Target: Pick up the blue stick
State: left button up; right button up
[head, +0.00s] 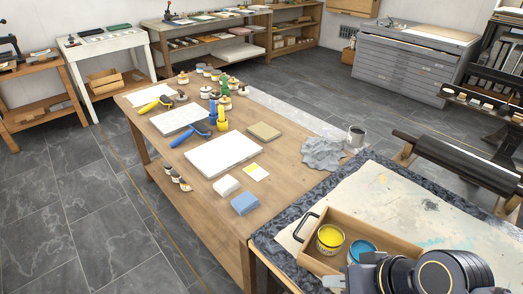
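No plain blue stick can be made out for certain. A blue-handled roller (183,139) lies on the wooden table at its middle left. A blue block (244,203) lies near the table's front edge. My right gripper (336,282) shows at the bottom right, by the front of a wooden tray, far from these blue things. Its fingers are small and partly cut off, so its opening cannot be told. My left gripper is out of view.
The wooden tray (298,252) holds a yellow can (330,239) and a blue can (362,251) on a paint-spotted worktop (410,215). Grey floor is clear at left.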

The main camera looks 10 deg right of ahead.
aim_at(211, 102)
jog(key=i+j+z, duration=0.15)
jog(key=z, duration=1.25)
jog(key=j+z, duration=0.3)
jog(key=j, duration=0.15)
jog(key=j+z, duration=0.25)
jog(key=j, duration=0.2)
jog(key=j+z, duration=0.3)
jog(key=j, duration=0.15)
jog(key=k+j+z, duration=0.15)
jog(key=j+z, duration=0.15)
jog(key=k+j+z, duration=0.25)
jog(key=j, duration=0.25)
jog(key=i+j, duration=0.05)
jog(key=i, duration=0.05)
